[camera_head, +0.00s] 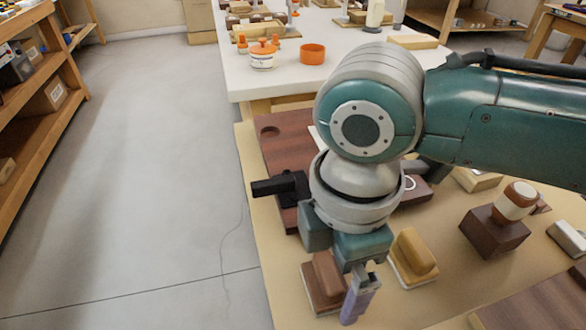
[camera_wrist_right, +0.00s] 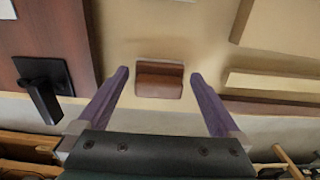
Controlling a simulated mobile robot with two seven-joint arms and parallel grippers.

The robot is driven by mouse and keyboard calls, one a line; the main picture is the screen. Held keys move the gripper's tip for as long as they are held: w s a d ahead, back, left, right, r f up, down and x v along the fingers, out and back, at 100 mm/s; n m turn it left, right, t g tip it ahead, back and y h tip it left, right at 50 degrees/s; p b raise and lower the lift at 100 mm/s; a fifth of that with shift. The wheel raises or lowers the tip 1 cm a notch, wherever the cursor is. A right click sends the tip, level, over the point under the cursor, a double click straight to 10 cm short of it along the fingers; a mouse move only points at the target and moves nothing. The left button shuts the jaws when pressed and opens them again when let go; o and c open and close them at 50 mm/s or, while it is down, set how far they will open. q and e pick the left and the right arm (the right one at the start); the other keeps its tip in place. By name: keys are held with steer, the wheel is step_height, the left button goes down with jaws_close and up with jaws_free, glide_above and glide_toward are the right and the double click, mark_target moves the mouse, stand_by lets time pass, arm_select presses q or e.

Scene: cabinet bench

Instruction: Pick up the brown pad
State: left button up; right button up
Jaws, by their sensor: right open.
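The brown pad (camera_head: 322,282) is a brown block with a raised grip, on the tan bench top near its left edge. In the right wrist view the brown pad (camera_wrist_right: 160,80) lies between and ahead of the two purple fingers. My right gripper (camera_head: 358,296) points down beside the pad's right side in the head view and hides part of it. The right gripper (camera_wrist_right: 160,90) is open, with nothing between its fingers touching the pad as far as I can see. My left gripper is in neither view.
A yellow pad on a white base (camera_head: 412,258) stands close to the right. A dark wooden board (camera_head: 285,140) lies behind, with a black handle (camera_wrist_right: 42,90). A brown block with a knob (camera_head: 495,235) stands further right. A white table (camera_head: 270,85) holds an orange-lidded jar.

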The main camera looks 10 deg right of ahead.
mark_target(334, 268)
steer(key=c, duration=1.2)
steer(key=shift+c, duration=0.2)
step_height(334, 268, up, 20)
steer(key=p, duration=0.5)
